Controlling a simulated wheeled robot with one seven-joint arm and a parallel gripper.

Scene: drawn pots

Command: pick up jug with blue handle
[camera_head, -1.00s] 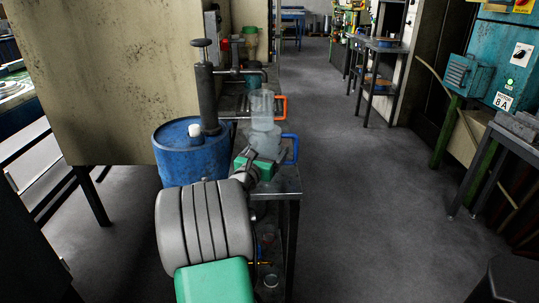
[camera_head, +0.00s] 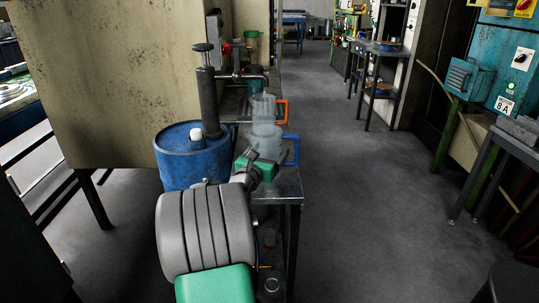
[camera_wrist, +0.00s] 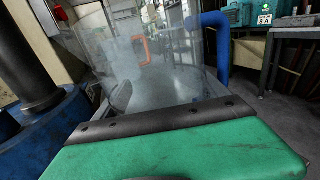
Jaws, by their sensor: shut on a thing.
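The jug with blue handle (camera_head: 266,142) is clear and see-through and stands upright near the front end of the metal bench. Its blue handle (camera_head: 293,150) points right. My green and black gripper (camera_head: 258,167) is at the near side of the jug, low on its body, and shut on it. In the wrist view the jug (camera_wrist: 150,72) fills the middle, just beyond my gripper (camera_wrist: 165,118), with the blue handle at the right. My fingertips are hard to make out. I cannot tell whether the jug's base touches the bench.
A similar clear jug with an orange handle (camera_head: 263,107) stands close behind. A blue drum (camera_head: 190,165) with a dark pump (camera_head: 208,100) is at the left, its spout reaching right. The metal bench (camera_head: 284,190) has a narrow top. The floor (camera_head: 380,200) to the right is clear.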

